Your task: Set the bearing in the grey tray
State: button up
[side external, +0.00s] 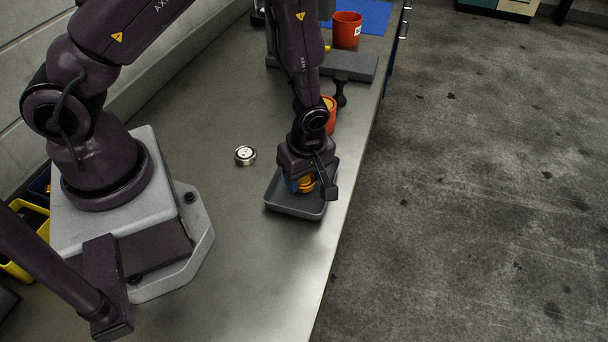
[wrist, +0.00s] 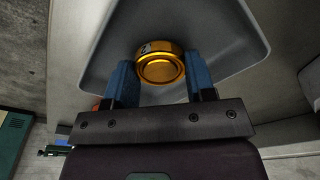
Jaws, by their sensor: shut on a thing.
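The grey tray (side external: 287,204) lies on the metal bench near its right edge, and its inside fills much of the wrist view (wrist: 230,25). My gripper (side external: 303,187) is low over the tray, pointing down. Its blue fingers are shut on a gold, short round part (side external: 307,182), one finger on each side in the wrist view (wrist: 161,68). The gold part is within the tray's outline; I cannot tell whether it touches the floor. A silver round piece with a dark centre (side external: 245,155), looking like a bearing, lies on the bench left of the tray.
An orange-red cup (side external: 330,116) stands just behind my gripper, partly hidden. A dark dumbbell-shaped piece (side external: 341,90), a grey block (side external: 352,66) and a red cup (side external: 347,30) on a blue mat (side external: 375,14) are farther back. The bench between the silver piece and tray is clear.

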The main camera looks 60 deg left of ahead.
jog(key=shift+f, duration=0.2)
jog(key=shift+f, duration=0.15)
jog(key=o, duration=1)
jog(key=shift+c, duration=0.2)
notch_tip(320, 180, up, 13)
jog(key=d, duration=0.2)
notch_tip(320, 180, up, 14)
jog(key=f+m+t+h, duration=0.1)
jog(key=m+t+h, duration=0.15)
jog(key=m, duration=0.65)
send_over(308, 184)
jog(key=s+a, duration=0.1)
jog(key=s, duration=0.3)
jog(key=s+a+r+m+t+y, duration=0.1)
jog(key=s+a+r+m+t, duration=0.1)
jog(key=s+r+m, duration=0.5)
jog(key=r+m+t, duration=0.1)
jog(key=m, duration=0.1)
jog(key=shift+s+r+m, duration=0.25)
jog(key=shift+s+m, duration=0.05)
jog(key=shift+m, duration=0.1)
